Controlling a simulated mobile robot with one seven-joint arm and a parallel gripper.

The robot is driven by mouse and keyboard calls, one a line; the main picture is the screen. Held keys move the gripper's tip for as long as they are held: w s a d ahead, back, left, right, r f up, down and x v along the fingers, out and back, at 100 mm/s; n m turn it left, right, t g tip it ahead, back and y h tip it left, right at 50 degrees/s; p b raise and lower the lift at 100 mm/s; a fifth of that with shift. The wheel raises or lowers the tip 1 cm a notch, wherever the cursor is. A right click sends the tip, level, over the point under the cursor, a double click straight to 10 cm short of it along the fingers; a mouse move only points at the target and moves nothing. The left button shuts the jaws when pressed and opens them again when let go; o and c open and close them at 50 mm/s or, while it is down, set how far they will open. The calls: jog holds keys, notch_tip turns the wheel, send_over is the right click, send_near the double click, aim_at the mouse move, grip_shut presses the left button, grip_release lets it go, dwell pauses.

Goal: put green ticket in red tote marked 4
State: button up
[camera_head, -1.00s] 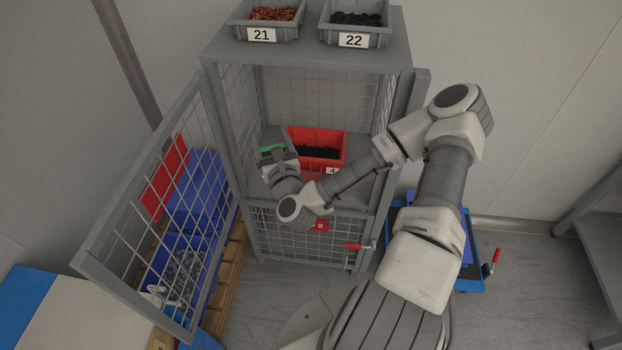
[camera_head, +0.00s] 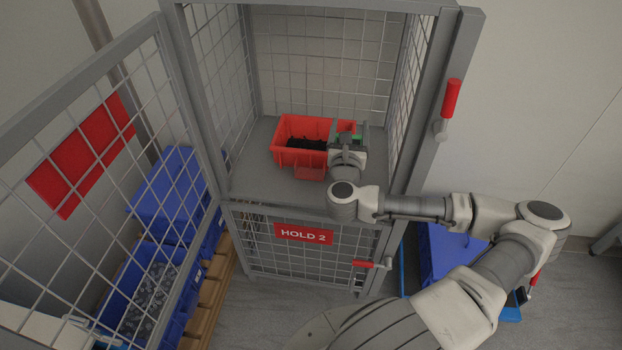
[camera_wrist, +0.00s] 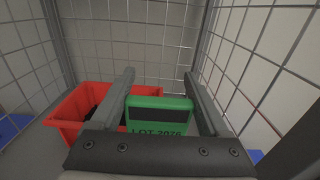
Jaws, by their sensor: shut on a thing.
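The red tote (camera_head: 287,156) stands on the shelf inside the open mesh cage, with dark contents in it. Its number is not readable now. My gripper (camera_head: 349,138) is at the right end of the tote, above the shelf. The gripper (camera_wrist: 160,76) is shut on the green ticket (camera_wrist: 160,103), which is upright between the fingers and shows dark "LOT" lettering. A small green part of the ticket (camera_head: 357,137) shows in the head view. In the wrist view the red tote (camera_wrist: 75,98) is left of and behind the ticket. I cannot tell whether ticket and tote touch.
The cage's mesh door (camera_head: 75,165) stands open at the left. A mesh panel with a "HOLD 2" sign (camera_head: 303,234) closes the lower bay. Mesh walls flank the shelf (camera_head: 255,180), which is bare left of the tote. Blue bins (camera_head: 165,210) stand behind the door.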

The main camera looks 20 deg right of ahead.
jog(key=shift+w+a+f+b, duration=0.95)
jog(key=shift+w+f, duration=0.7)
jog(key=shift+f, duration=0.2)
jog(key=shift+w+a+f+b, duration=0.9)
jog(key=shift+w+f, duration=0.75)
jog(key=shift+f, duration=0.25)
jog(key=shift+w+a+f+b, duration=0.9)
jog(key=shift+w+f, duration=0.75)
jog(key=shift+f, duration=0.2)
jog(key=shift+f, duration=0.15)
jog(key=o, duration=1.2)
